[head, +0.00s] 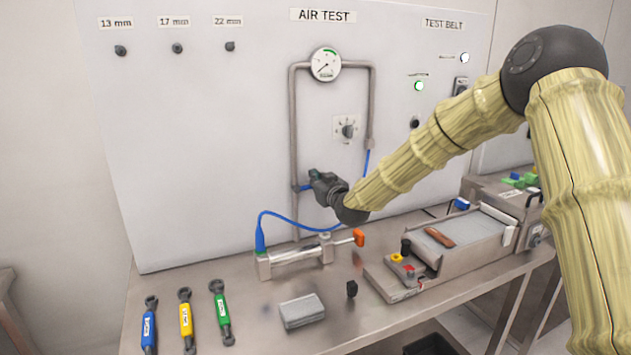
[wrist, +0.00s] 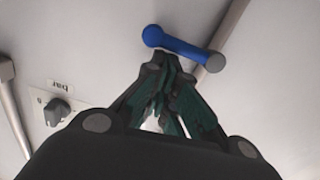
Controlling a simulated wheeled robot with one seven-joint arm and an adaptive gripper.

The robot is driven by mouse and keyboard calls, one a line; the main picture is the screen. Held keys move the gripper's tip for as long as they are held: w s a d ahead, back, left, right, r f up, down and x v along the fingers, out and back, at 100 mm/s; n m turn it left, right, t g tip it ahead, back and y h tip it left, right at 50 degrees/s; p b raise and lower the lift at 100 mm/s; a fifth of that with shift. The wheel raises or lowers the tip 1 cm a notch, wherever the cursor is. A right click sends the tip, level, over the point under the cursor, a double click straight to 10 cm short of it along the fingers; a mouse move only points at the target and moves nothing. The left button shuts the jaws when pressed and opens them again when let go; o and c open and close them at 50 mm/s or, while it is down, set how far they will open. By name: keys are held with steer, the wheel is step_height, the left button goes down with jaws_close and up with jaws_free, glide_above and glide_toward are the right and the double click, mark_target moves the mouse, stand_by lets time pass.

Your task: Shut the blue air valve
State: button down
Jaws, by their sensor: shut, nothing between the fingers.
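The blue air valve handle (wrist: 182,48) shows in the wrist view just beyond my fingertips. Its grey round end lies at a metal pipe (wrist: 231,30), and the bar sticks out roughly crosswise to that pipe. In the head view only a small blue part of the handle (head: 306,188) shows beside the left upright pipe; my gripper hides the rest. My gripper (head: 314,177) is at the valve, in front of the panel. In the wrist view my gripper (wrist: 160,62) has its fingers together and empty, close to the middle of the handle. I cannot tell whether they touch it.
A pressure gauge (head: 326,64) tops the pipe loop, with a grey knob (head: 348,130) inside it. Below, a cylinder with an orange tip (head: 359,237) and a blue hose (head: 290,218) stand on the bench. Wrenches (head: 185,318), a grey block (head: 302,311) and a fixture (head: 450,250) occupy the bench.

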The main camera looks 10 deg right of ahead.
steer(key=shift+r, duration=0.1)
steer(key=s+d+r, duration=0.1)
steer(key=s+r, duration=0.1)
steer(key=s, duration=0.3)
steer(key=s+d+r+b, duration=0.1)
steer(key=s+r, duration=0.1)
steer(key=s, duration=0.3)
steer(key=shift+s+d, duration=0.25)
stand_by(0.3)
